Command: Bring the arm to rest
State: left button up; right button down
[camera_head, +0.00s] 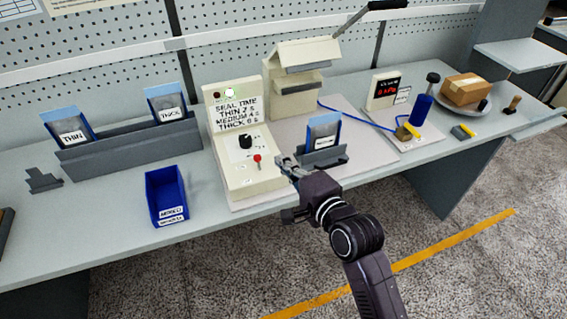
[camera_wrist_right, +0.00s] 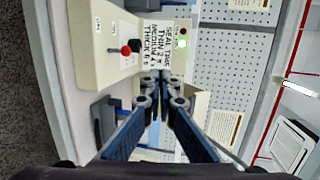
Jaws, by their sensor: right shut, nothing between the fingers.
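My right gripper (camera_head: 287,166) is shut and empty. In the head view it is above the bench's front edge, right of the control box (camera_head: 242,150) with its black knob and red lever, and just left of a blue-topped pouch (camera_head: 322,131) in a grey holder. In the right wrist view my right gripper's fingers (camera_wrist_right: 160,82) come together in front of the control box (camera_wrist_right: 105,40), with nothing between them. I cannot tell from the head view how far the fingertips are from the box. My left gripper does not show.
A long grey rack (camera_head: 115,152) holds two pouches, THIN (camera_head: 72,138) and THICK (camera_head: 169,114). A blue bin (camera_head: 166,196) stands near the front edge. A sealing machine (camera_head: 300,85) with a raised handle stands behind. A gauge (camera_head: 383,90) and a cardboard box (camera_head: 466,88) stand at right.

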jog(key=shift+s, duration=0.1)
jog(key=s+d+f+n+g+h+b, duration=0.1)
jog(key=s+d+f+n+g, duration=0.2)
jog(key=f, duration=1.1)
jog(key=s+d+f+n+g+h+b, duration=0.15)
jog(key=s+f, duration=0.25)
jog(key=f, duration=0.9)
jog(key=s+d+f+n+g+h, duration=0.2)
jog(key=s+d+f, duration=0.2)
jog(key=f, duration=1)
jog(key=s+d+f+n+g, duration=0.2)
jog(key=s+f, duration=0.6)
jog(key=s, duration=0.4)
jog(key=s+d+f+n+g+h+b, duration=0.1)
jog(key=s+d+f+n, duration=0.3)
jog(key=s, duration=0.9)
jog(key=s+d+f+n+g+h+b, duration=0.1)
jog(key=s+d+f+n+g, duration=0.2)
jog(key=s+f, duration=0.9)
jog(key=d, duration=0.3)
jog(key=shift+s+d+f, duration=0.35)
jog(key=shift+d, duration=0.05)
jog(key=shift+h, duration=0.25)
